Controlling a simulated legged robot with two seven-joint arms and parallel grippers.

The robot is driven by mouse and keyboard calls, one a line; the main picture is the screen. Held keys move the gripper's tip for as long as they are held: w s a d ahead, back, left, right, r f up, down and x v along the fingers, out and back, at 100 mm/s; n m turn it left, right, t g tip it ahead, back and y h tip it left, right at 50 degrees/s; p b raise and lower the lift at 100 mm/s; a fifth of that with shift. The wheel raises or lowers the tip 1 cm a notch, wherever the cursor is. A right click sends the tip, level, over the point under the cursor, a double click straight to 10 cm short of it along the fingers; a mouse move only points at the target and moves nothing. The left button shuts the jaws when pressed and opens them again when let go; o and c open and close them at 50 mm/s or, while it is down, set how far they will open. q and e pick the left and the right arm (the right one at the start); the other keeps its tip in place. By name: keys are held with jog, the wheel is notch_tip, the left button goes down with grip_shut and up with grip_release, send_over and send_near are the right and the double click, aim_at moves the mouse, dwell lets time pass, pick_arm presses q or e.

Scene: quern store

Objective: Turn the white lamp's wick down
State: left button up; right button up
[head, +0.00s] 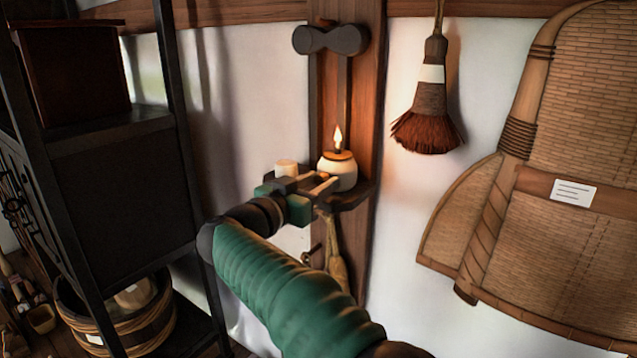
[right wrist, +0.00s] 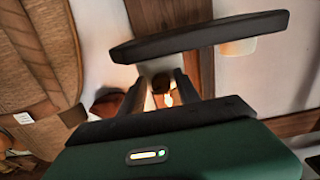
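The white lamp (head: 340,172) is a round white pot with a tan top and a lit flame, standing on a small wooden wall shelf (head: 352,199) in the head view. My right gripper (head: 322,182) is at the lamp's left front, close to its body; contact cannot be told. Its two fingers look apart in the right wrist view (right wrist: 160,88), with the flame (right wrist: 168,99) showing between them and nothing clearly held. The wick control cannot be made out. My left gripper is not in view.
A small white cup (head: 286,168) stands left of the lamp. A brush (head: 430,105) and a large woven basket (head: 560,120) hang on the wall at right. A dark shelf rack (head: 125,185) stands at left, with a wooden tub (head: 120,325) low down.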

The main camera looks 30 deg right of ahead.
jog(key=shift+a+r, duration=0.1)
jog(key=shift+a, duration=0.3)
jog(key=c, duration=0.5)
jog(key=shift+c, duration=1.1)
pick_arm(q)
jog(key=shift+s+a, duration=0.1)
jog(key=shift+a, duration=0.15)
pick_arm(e)
jog(key=shift+d, duration=0.1)
grip_shut()
jog(key=shift+s, duration=0.1)
